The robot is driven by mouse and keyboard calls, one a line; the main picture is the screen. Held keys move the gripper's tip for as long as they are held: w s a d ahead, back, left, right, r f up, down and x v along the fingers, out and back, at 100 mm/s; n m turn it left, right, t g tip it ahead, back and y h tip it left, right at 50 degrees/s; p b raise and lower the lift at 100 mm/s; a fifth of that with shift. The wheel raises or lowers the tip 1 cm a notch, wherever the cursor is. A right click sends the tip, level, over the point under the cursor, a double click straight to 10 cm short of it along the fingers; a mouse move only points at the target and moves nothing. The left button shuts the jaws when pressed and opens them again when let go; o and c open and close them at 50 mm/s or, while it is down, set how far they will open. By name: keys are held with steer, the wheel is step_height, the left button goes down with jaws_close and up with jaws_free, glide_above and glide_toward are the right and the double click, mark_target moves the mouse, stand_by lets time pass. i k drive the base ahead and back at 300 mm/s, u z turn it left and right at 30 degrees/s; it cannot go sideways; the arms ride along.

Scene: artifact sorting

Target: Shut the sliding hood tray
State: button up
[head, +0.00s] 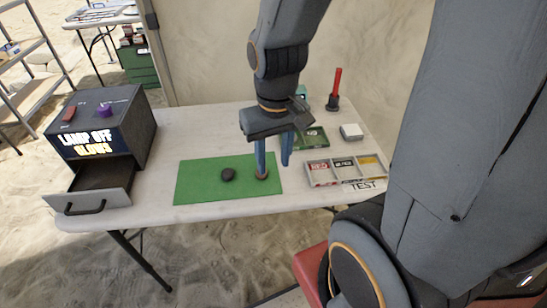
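The sliding hood tray (118,196) is pulled out from the front of a dark grey box hood (128,128) at the left of the table. It has a dark bar handle (85,208) on its front, and no object shows inside it. The hood front reads "LAMP OFF" with a second line that is hard to read. My gripper (274,170) points down over the right part of the green mat, well to the right of the tray. Its two blue fingers are apart with nothing visible between them. A small reddish-brown piece (262,175) shows at the left fingertip; contact is unclear.
A dark stone (228,174) lies on the green mat (195,183). A grey sorting tray (345,169) with a "TEST" label, a green tray (312,139), a white block (351,131) and a red-handled tool (336,90) are at the right. Bare tabletop (185,135) lies behind the mat.

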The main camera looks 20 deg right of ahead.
mark_target(99, 183)
steer(key=u, duration=1.35)
